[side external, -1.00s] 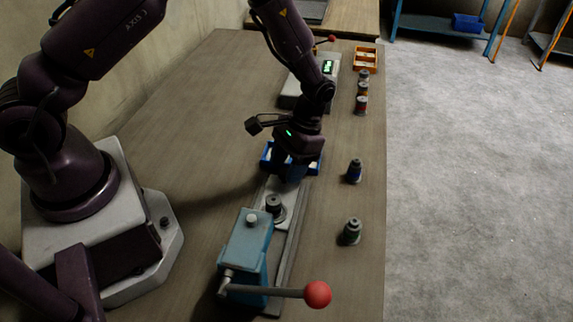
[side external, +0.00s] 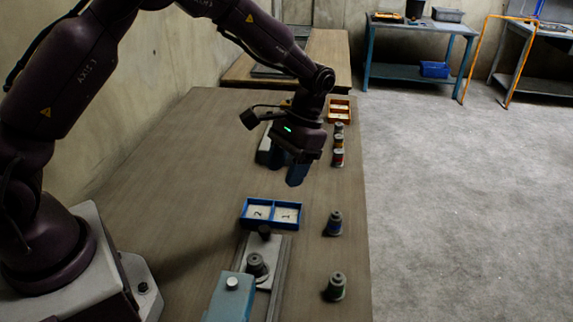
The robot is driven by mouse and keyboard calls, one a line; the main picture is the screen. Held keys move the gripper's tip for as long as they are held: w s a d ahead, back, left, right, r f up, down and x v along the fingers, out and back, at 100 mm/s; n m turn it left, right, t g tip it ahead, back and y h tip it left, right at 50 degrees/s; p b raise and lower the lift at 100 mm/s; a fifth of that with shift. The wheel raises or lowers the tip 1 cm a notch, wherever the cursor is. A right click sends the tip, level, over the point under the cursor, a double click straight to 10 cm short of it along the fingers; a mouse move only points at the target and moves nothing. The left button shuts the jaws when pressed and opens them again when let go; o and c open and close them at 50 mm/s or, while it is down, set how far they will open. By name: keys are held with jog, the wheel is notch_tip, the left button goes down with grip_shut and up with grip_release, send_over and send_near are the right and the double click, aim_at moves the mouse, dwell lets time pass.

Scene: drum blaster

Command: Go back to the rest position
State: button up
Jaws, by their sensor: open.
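My gripper (side external: 297,174) hangs in the air above the table, beyond the blue two-part tray (side external: 246,211) in the picture. Its fingers are dark blue and point down. I see nothing held between them, and the gap is hard to make out from this side. My arm reaches across from the left, with the elbow at the top of the picture. A dark grey knobbed piece (side external: 257,265) stands upright on the pale plate of the slide fixture, well apart from my gripper.
A blue-banded piece (side external: 334,223) and a green-banded piece (side external: 336,287) stand along the table's right side. Several more pieces (side external: 338,152) line up farther back, before an orange tray (side external: 340,109). A blue block (side external: 231,298) sits at the front. The table's left middle is clear.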

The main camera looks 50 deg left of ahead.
jog(key=shift+w+r, duration=0.1)
jog(key=shift+r, duration=0.05)
jog(key=s+a+r+t, duration=0.1)
jog(key=s+r+t, duration=0.4)
jog(key=s+r, duration=0.4)
jog(key=s+a+r+t, duration=0.2)
jog(key=s+r+t, duration=0.3)
jog(key=s+r, duration=0.5)
jog(key=shift+s+a, duration=0.25)
jog(key=shift+s, duration=0.6)
